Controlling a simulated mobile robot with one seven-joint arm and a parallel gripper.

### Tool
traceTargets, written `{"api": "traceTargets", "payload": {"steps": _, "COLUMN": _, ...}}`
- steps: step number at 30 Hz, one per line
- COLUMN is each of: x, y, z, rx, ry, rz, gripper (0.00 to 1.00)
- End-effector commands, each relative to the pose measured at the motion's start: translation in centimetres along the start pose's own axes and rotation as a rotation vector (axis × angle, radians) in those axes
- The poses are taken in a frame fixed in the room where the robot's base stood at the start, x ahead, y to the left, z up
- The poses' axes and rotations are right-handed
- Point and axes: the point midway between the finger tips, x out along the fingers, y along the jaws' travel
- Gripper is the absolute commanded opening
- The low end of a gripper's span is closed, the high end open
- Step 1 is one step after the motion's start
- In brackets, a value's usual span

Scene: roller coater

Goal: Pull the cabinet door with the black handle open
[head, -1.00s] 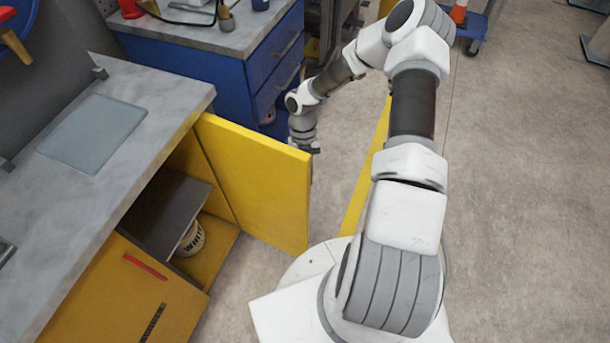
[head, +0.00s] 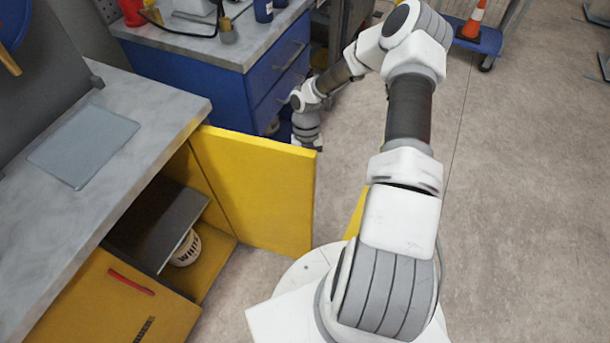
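The yellow cabinet door (head: 262,190) stands swung out from the cabinet under the grey worktop (head: 150,155), and the compartment behind it is open to view. Its black handle is not visible; the door's far face is turned away. My gripper (head: 308,145) is at the far side of the door, close to its free top corner. The fingers are mostly hidden, so I cannot tell whether they are open, shut or touching the door.
The open compartment holds a dark shelf (head: 165,225) and a white tub (head: 186,248). A neighbouring yellow front has a red handle (head: 131,282). A blue drawer cabinet (head: 205,90) stands beyond the door. The floor at the right is clear, with a cone (head: 472,20) on a blue trolley (head: 487,40).

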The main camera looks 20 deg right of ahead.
Motion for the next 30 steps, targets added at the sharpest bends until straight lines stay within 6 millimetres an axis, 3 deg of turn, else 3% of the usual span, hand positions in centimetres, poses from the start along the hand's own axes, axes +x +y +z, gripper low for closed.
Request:
{"api": "traceTargets", "payload": {"steps": 19, "x": -0.11, "y": -0.33, "z": 0.31, "rx": 0.008, "ry": -0.001, "rz": 0.003, "gripper": 0.00}}
{"api": "traceTargets", "payload": {"steps": 20, "x": -0.11, "y": -0.33, "z": 0.31, "rx": 0.008, "ry": -0.001, "rz": 0.002, "gripper": 0.18}}
{"api": "traceTargets", "payload": {"steps": 24, "x": -0.11, "y": -0.33, "z": 0.29, "rx": 0.007, "ry": -0.001, "rz": 0.003, "gripper": 0.44}}
{"api": "traceTargets", "payload": {"steps": 30, "x": -0.11, "y": -0.31, "z": 0.28, "rx": 0.007, "ry": -0.001, "rz": 0.003, "gripper": 0.45}}
